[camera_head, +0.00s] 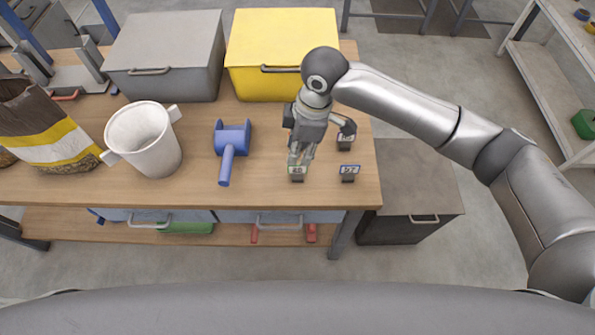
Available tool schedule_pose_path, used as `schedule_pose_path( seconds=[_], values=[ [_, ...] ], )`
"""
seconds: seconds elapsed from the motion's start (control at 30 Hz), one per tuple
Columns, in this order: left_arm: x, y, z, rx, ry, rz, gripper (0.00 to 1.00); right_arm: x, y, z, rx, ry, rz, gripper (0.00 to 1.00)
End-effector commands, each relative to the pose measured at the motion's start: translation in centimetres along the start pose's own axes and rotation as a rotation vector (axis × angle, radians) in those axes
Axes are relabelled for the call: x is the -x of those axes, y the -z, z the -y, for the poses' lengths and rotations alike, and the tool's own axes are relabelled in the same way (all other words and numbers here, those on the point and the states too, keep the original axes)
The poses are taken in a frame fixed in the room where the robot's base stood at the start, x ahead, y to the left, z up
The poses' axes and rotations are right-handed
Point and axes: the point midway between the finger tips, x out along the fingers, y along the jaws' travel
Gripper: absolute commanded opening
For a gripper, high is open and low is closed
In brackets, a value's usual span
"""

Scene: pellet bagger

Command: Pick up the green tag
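The green tag (297,171) is a small label with a green edge on a dark block, standing near the front edge of the wooden table. My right gripper (301,158) points down directly over it, its fingertips at or just above the tag and partly covering it. I cannot tell whether the fingers touch it or how far they are apart. My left gripper is not in view.
A blue-edged tag (349,170) stands close on the right, another tag (346,138) behind it. A blue scoop-like tool (230,150) lies left, then a white bucket (143,140) and a pellet bag (45,130). Yellow (270,40) and grey (168,45) bins stand behind.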

Motion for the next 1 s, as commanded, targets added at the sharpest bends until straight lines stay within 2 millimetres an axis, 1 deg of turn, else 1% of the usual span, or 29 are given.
schedule_pose_path(
  seconds=[0.03,0.07,0.17,0.27,0.4,0.5,0.67,0.83,0.9,1.0],
  values=[
    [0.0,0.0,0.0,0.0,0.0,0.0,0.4,0.5,-0.4,-0.6,0.005,-0.003,0.019,0.3],
    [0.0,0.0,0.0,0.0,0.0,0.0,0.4,0.6,-0.6,-0.8,0.007,-0.001,0.027,0.3],
    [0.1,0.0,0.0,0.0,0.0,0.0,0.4,0.5,-0.9,-1.1,0.011,0.003,0.042,0.3],
    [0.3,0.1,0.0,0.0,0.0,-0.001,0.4,-0.8,-1.1,-1.1,0.011,0.006,0.044,0.3],
    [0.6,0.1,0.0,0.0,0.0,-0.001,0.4,-3.1,-1.1,-1.1,0.011,0.005,0.043,0.3],
    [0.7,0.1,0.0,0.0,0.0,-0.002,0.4,-4.2,-1.1,-1.1,0.012,0.005,0.042,0.3],
    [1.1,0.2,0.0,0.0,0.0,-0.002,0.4,-5.2,-1.1,-1.1,0.012,0.003,0.042,0.3],
    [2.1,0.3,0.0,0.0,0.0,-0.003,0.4,-7.6,-0.9,-1.2,0.011,0.004,0.043,0.3],
    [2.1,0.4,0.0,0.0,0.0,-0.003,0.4,-8.7,-1.0,-1.2,0.012,0.003,0.042,0.3],
    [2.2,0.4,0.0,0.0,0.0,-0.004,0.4,-9.6,-1.0,-1.2,0.012,0.002,0.042,0.3]
  ],
)
